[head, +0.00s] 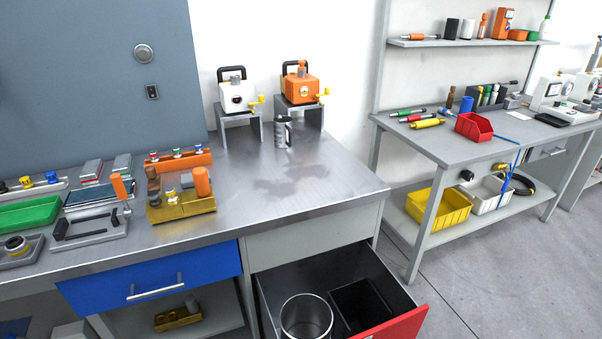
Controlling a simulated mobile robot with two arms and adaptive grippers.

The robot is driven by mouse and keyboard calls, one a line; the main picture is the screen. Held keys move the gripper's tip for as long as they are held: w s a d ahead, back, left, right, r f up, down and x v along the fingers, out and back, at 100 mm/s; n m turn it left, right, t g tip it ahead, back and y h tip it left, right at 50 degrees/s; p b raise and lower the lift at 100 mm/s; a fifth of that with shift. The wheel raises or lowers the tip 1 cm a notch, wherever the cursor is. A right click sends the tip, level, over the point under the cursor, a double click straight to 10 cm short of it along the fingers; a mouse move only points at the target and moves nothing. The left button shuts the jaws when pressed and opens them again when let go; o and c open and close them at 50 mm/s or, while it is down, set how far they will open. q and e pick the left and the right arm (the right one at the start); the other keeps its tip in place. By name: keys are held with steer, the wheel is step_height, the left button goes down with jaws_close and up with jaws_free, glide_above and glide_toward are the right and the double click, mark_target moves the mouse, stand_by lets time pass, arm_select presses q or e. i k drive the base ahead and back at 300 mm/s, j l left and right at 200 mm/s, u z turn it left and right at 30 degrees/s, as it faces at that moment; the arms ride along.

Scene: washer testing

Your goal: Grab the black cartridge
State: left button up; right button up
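I cannot tell for sure which thing is the black cartridge. A dark brown-black upright cylinder (153,186) stands at the left end of a brass-coloured holder (186,211) on the steel workbench, with an orange cylinder (201,181) at its right end. Neither of my grippers shows in the head view.
The workbench (310,190) has bare room right of the holder. A steel cup (283,132) stands at the back. Below, an open red-fronted drawer (398,327) juts out, holding a steel bin (306,317) and a black bin (360,305). A second bench (440,146) stands at right.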

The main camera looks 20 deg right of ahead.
mark_target(153, 196)
steer(key=z, duration=1.2)
steer(key=u, duration=1.5)
steer(key=i+j+z, duration=0.15)
steer(key=j, duration=0.2)
steer(key=i+j+z, duration=0.1)
steer(key=j, duration=0.3)
steer(key=i+j+z, duration=0.15)
steer(key=j, duration=0.2)
steer(key=i+j+z, duration=0.1)
steer(key=j, duration=0.3)
steer(key=j+z, duration=0.15)
steer(key=j, duration=0.25)
steer(key=i, duration=0.05)
